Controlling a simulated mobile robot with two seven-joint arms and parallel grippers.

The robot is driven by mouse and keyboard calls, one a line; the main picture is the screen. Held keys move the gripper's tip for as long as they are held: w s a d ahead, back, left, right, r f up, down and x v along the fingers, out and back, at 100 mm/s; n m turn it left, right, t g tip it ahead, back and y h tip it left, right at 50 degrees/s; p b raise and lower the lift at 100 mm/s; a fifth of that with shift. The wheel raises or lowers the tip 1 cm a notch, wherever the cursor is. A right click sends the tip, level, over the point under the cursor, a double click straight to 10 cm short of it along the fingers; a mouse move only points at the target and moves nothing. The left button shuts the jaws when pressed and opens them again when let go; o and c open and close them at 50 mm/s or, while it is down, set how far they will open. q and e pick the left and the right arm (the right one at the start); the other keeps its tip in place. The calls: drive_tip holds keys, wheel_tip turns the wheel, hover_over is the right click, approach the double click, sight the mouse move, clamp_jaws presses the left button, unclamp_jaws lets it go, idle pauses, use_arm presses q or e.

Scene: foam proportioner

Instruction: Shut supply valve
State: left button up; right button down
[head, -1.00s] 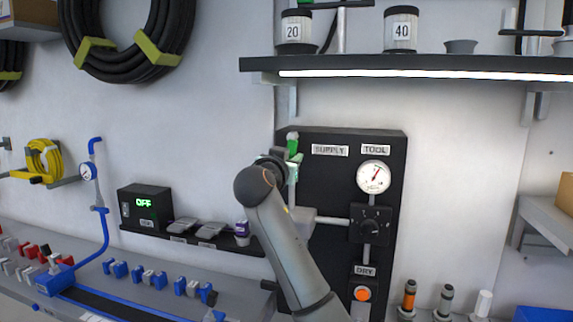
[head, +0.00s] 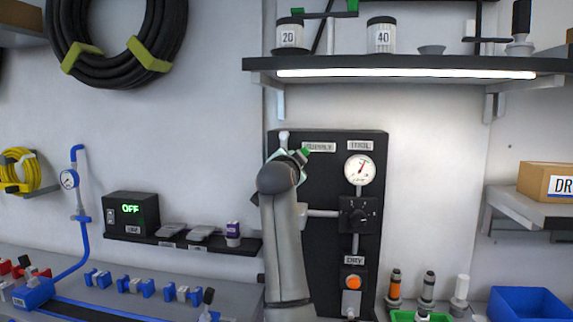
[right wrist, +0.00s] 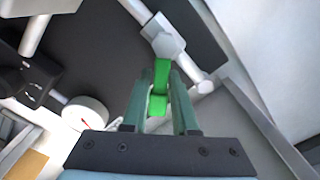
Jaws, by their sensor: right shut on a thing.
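The supply valve's green handle (head: 304,153) shows at the upper left of the black panel (head: 334,232), beside the supply label (head: 319,147). It is tilted up to the right there. My right gripper (head: 290,160) is at the handle, and my own arm hides most of the valve. In the right wrist view, the green handle (right wrist: 162,72) runs between the two fingers of my right gripper (right wrist: 160,90), which is shut on it. The handle joins a grey valve body (right wrist: 166,44) on a pipe. My left gripper is not in view.
A pressure gauge (head: 360,169), a black dial (head: 358,215) and an orange button (head: 353,282) are on the panel right of my arm. A lit shelf (head: 408,64) overhangs the panel. A small ledge (head: 190,241) with a display box (head: 131,213) is to the left.

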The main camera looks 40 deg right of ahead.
drive_tip(key=m, duration=0.1)
drive_tip(key=f+m, duration=0.1)
drive_tip(key=m+b, duration=0.1)
drive_tip(key=shift+s+d+f+m, duration=0.2)
drive_tip(key=shift+s+f+m, duration=0.05)
drive_tip(key=shift+m, duration=0.15)
drive_tip(key=shift+s+d+f+m, duration=0.1)
drive_tip(key=shift+f+m, duration=0.3)
drive_tip(key=shift+m, duration=0.7)
drive_tip(key=shift+s+d+f+m, duration=0.1)
drive_tip(key=shift+f+m, duration=0.25)
drive_tip(key=shift+m, duration=0.75)
drive_tip(key=shift+f, duration=0.1)
drive_tip(key=c, duration=0.8)
unclamp_jaws()
drive_tip(key=b+v, duration=0.2)
drive_tip(key=v, duration=1)
drive_tip(key=shift+s+a+b, duration=0.2)
drive_tip(key=shift+b, duration=0.2)
